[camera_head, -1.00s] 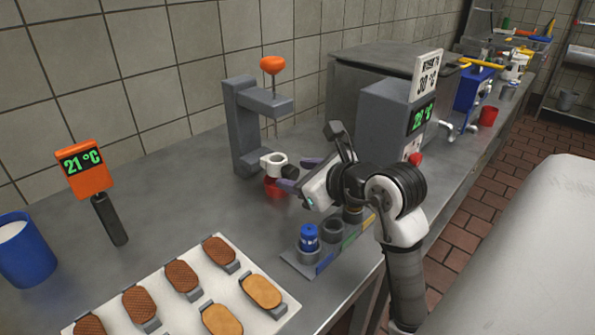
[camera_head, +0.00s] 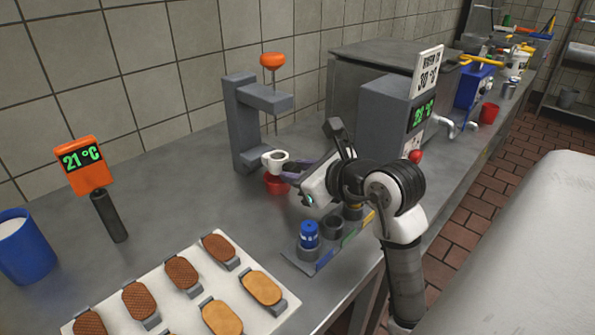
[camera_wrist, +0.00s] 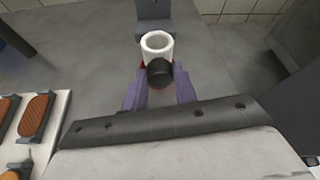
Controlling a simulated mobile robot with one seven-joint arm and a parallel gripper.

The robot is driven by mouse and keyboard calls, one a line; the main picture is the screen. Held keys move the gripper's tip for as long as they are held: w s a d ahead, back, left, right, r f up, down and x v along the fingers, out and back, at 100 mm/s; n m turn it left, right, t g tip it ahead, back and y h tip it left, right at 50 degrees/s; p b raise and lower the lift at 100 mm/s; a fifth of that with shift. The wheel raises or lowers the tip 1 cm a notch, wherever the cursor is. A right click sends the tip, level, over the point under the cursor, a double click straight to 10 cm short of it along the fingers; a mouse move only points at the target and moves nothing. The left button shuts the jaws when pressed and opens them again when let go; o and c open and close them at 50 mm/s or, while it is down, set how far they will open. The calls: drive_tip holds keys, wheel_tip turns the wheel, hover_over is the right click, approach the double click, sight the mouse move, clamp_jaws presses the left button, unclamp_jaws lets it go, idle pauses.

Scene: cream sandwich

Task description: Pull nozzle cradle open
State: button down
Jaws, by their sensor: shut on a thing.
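The nozzle cradle (camera_head: 274,157) appears as a white ring above a red part (camera_head: 274,186), under the arm of a grey press stand. In the wrist view, the white cradle (camera_wrist: 157,42) has a round dark knob (camera_wrist: 160,72) on its near side. My gripper (camera_head: 291,172) is at the cradle's right side, its purple fingers shut on the knob. The fingers (camera_wrist: 160,84) show on either side of the knob in the wrist view. In the head view the fingers hide most of the knob.
The grey stand (camera_head: 245,130) carries an orange-knobbed plunger (camera_head: 272,61). A rack with a blue-capped bottle (camera_head: 309,235) lies below my arm. A grey box with a display (camera_head: 388,115) stands to the right. A tray of cookies (camera_head: 175,310) lies in front, left of my arm.

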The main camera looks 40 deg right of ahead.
drive_tip(key=s+b, duration=0.2)
drive_tip(key=s, duration=0.1)
drive_tip(key=s+b, duration=0.1)
drive_tip(key=shift+s+d+f, duration=0.15)
drive_tip(key=shift+s+d, duration=0.1)
drive_tip(key=shift+s, duration=0.4)
drive_tip(key=c, duration=1.1)
unclamp_jaws()
drive_tip(key=shift+r, duration=0.2)
